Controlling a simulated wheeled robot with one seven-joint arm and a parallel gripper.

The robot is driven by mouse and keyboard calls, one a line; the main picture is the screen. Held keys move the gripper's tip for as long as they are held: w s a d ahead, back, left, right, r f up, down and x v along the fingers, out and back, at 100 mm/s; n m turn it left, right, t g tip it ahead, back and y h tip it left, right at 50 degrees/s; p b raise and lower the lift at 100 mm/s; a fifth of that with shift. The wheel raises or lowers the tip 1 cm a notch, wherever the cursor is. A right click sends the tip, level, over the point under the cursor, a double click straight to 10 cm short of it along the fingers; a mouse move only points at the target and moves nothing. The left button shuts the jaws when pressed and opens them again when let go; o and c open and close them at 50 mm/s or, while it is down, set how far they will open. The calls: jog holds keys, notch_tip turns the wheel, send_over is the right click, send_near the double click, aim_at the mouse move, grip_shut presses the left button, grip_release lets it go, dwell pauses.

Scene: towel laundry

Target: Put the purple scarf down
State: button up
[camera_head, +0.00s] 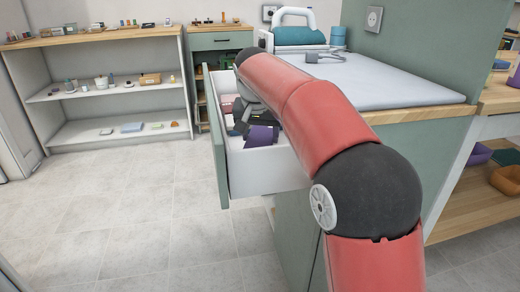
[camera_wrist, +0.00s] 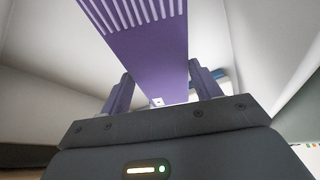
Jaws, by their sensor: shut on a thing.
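The purple scarf (camera_head: 262,137) shows in the head view inside the open white drawer, under the end of my arm. In the wrist view the scarf (camera_wrist: 140,45) is a flat purple strip with pale stripes at one end, running between my two fingers. My gripper (camera_wrist: 162,82) is shut on the scarf. In the head view my gripper (camera_head: 246,122) is over the drawer's inside and partly hidden by my own wrist. I cannot tell whether the scarf touches the drawer bottom.
The white drawer (camera_head: 264,172) with a green front stands pulled out from the cabinet. Pinkish cloth (camera_head: 232,103) lies in its back part. Open floor lies at left.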

aim_at(259, 141)
jog(key=shift+f+b, duration=0.35)
jog(key=shift+f, duration=1.5)
jog(key=shift+f, duration=0.2)
jog(key=o, duration=1)
jog(key=shift+r, duration=0.1)
jog(key=shift+s+r, duration=0.1)
jog(key=shift+r, duration=0.2)
jog(key=p+v, duration=0.1)
jog(key=v, duration=0.9)
jog(key=shift+s+r, duration=0.15)
jog(key=shift+r, duration=0.15)
jog(key=shift+s+r+p, duration=0.2)
jog(key=shift+r+p, duration=0.1)
jog(key=shift+r, duration=0.05)
